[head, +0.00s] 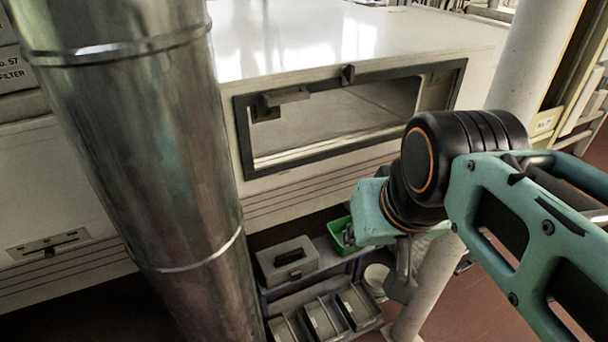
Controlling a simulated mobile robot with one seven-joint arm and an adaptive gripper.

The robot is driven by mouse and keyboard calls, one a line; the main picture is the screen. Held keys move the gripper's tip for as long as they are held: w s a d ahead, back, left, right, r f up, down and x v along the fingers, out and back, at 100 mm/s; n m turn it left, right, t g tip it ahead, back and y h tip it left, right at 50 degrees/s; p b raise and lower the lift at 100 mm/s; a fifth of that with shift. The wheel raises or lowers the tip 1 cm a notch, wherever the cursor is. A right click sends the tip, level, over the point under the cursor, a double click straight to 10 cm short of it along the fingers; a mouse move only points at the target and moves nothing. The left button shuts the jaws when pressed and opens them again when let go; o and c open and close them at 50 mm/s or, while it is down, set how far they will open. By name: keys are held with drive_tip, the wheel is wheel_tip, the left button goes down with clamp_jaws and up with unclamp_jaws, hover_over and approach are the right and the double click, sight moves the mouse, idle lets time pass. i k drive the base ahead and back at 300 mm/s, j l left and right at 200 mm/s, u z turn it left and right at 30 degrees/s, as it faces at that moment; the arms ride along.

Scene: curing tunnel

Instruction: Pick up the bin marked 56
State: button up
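No number 56 can be read on any bin in the head view. Several grey open bins stand side by side on the low shelf at the bottom, among them one in the middle (325,319) and one at the right (358,304). A green bin (341,234) sits on the upper shelf, partly hidden behind my arm. My gripper (402,280) hangs at the end of the teal and black arm, right of the shelf and above the floor. It is small and partly hidden by the wrist, so its opening cannot be made out.
A grey case with a black handle (288,261) sits on the upper shelf. A white bucket (376,276) is beside the rack. A thick metal duct (150,150) and a pale column (432,285) flank it. The white tunnel housing (320,190) stands behind. Red floor (480,305) is open at right.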

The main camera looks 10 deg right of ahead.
sight(328, 323)
drive_tip(key=i+j, duration=0.35)
drive_tip(key=i+j+z, duration=0.1)
drive_tip(key=z, duration=0.9)
